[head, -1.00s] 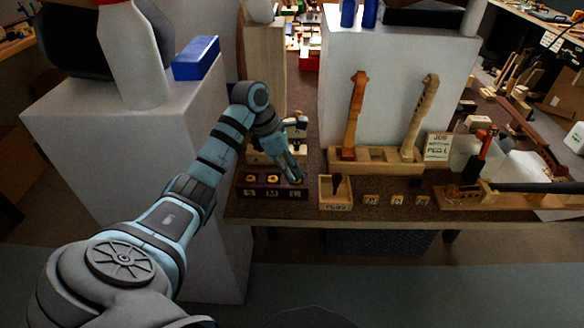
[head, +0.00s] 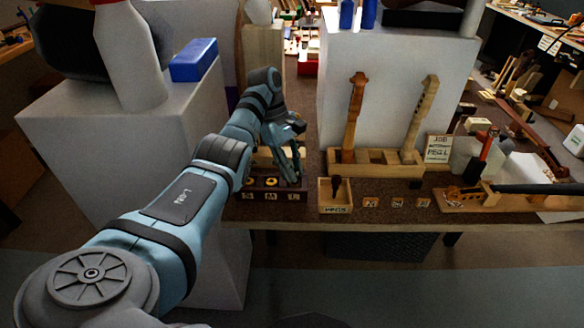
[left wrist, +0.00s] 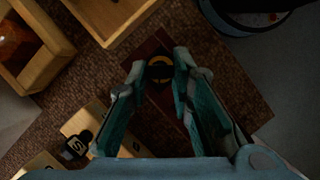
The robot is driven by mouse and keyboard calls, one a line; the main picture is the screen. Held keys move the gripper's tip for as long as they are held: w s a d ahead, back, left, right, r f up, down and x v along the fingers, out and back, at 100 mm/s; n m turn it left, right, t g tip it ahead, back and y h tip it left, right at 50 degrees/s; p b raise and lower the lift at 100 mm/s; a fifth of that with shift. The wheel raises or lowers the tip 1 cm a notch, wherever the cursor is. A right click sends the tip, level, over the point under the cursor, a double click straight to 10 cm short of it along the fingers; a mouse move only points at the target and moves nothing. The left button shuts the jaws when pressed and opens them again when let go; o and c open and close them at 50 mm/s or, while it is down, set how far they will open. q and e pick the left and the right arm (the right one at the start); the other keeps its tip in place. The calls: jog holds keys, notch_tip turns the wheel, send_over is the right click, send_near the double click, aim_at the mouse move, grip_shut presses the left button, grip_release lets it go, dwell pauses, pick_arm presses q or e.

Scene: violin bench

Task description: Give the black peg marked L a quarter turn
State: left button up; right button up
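The dark red rack (head: 262,195) marked S, M and L stands at the bench's front edge. My left gripper (head: 292,182) points down over its L end. In the left wrist view its fingers (left wrist: 168,72) are apart, on either side of a round black thing with a yellow ring (left wrist: 160,68) in the rack (left wrist: 150,46). I cannot tell whether this black centre is the peg marked L; no L shows on it. A black piece marked S (left wrist: 75,148) shows by a pale wooden block at the lower left. My right gripper is not in view.
The box marked PEGS (head: 335,209), with a dark peg in it, stands right of the rack. Behind it, a wooden cradle (head: 375,168) holds two upright violin necks. A job card (head: 438,149) names peg L.

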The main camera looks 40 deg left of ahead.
pick_arm(q)
jog(key=o, duration=0.5)
